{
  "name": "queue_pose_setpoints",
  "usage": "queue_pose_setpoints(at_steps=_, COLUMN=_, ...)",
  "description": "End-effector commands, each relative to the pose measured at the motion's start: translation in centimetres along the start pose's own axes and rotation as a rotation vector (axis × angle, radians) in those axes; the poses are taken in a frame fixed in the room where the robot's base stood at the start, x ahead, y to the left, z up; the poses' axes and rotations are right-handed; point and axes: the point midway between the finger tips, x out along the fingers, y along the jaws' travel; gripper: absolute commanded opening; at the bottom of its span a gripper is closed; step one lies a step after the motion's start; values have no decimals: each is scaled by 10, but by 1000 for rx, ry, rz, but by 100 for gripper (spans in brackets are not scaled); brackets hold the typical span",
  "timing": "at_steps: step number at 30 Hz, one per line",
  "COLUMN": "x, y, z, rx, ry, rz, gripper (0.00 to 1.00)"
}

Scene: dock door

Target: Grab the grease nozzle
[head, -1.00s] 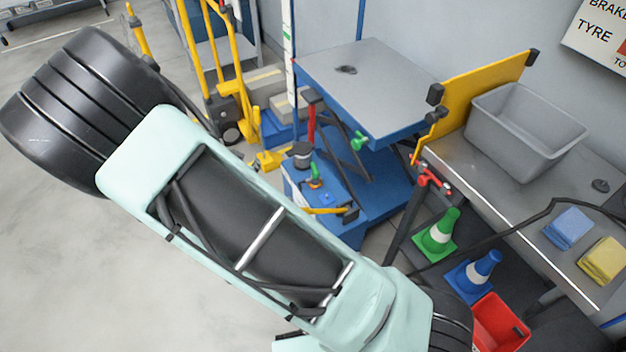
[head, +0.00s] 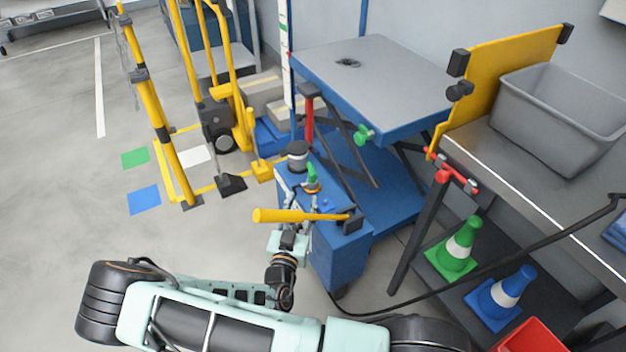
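On top of the blue cart (head: 340,258) stands a small green-topped piece (head: 312,174) with an orange and dark base; it looks like the grease nozzle, but it is too small to be certain. My gripper (head: 297,204) is at the near left side of the cart, just below and to the left of that piece, pointing towards it. Its fingers look spread apart with nothing between them. A yellow bar (head: 285,215) crosses the picture in front of them and hides part of them. I see a gap between the fingers and the green piece.
A dark round canister (head: 298,152) stands behind the green piece. The lift table (head: 385,75) has a green knob (head: 364,134) at its edge. A workbench (head: 480,165) with a grey bin (head: 555,115) is at right; cones (head: 457,248) stand below. Open floor lies left.

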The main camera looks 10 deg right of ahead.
Motion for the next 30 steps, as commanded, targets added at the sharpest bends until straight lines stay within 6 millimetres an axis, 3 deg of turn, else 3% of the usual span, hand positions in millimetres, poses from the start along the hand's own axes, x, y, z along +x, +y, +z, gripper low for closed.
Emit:
queue_pose_setpoints(at_steps=10, x=46, y=4, z=1, rx=3, ry=14, rz=2, gripper=37)
queue_pose_setpoints(at_steps=17, x=64, y=5, z=1, rx=2, ry=12, rz=1, gripper=37)
queue_pose_setpoints(at_steps=24, x=99, y=7, z=2, rx=3, ry=13, rz=2, gripper=37)
queue_pose_setpoints(at_steps=30, x=110, y=7, z=1, rx=2, ry=11, rz=1, gripper=37)
